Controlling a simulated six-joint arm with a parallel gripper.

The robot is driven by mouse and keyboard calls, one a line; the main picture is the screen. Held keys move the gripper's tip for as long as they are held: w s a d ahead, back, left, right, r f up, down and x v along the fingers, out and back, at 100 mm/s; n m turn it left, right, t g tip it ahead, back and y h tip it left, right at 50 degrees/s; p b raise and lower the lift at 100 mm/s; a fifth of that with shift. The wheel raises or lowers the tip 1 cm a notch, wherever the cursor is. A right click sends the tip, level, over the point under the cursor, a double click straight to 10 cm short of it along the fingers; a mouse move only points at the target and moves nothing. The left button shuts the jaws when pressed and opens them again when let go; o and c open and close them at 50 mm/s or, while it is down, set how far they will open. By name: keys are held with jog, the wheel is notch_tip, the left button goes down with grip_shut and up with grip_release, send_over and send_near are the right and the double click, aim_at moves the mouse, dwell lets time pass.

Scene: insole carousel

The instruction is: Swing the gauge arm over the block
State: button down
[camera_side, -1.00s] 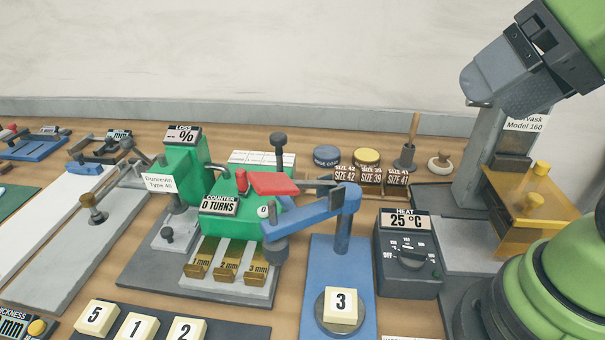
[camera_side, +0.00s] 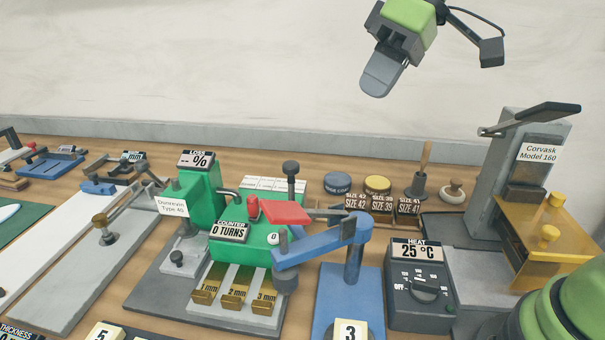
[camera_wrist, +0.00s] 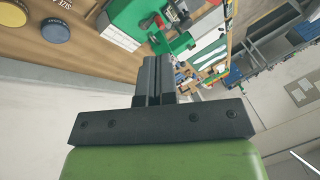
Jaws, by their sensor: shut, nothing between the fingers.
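The blue gauge arm (camera_side: 318,243) sits on a blue post (camera_side: 354,258) in the side view. It points left from the post, with its dark round end (camera_side: 285,280) in front of the green machine (camera_side: 250,257) and away from the block. The cream block marked 3 (camera_side: 350,331) is on the blue base (camera_side: 371,303) in front of the post, cut off by the bottom edge. My gripper (camera_side: 376,90) is shut and empty, high above the bench near the back wall. Its closed fingers also show in the wrist view (camera_wrist: 154,75).
The heat control box (camera_side: 420,290) stands right of the blue base. The grey Corvask press (camera_side: 530,165) rises at the right, with an amber guard (camera_side: 548,240). Round tins (camera_side: 338,183) and size blocks (camera_side: 382,204) stand behind. The air around my gripper is clear.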

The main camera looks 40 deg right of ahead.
jog(key=w+f+n+g+y, duration=0.1)
jog(key=w+f+n+y, duration=0.15)
jog(key=w+f, duration=0.3)
jog(key=a+f+n, duration=0.1)
jog(key=a+f, duration=0.7)
jog(key=shift+s+a+f, duration=0.15)
jog(key=shift+s+a, duration=0.05)
jog(key=shift+s, duration=0.1)
jog(key=shift+a+n+g, duration=0.1)
jog(key=shift+n+g, duration=0.15)
jog(key=shift+g, duration=0.05)
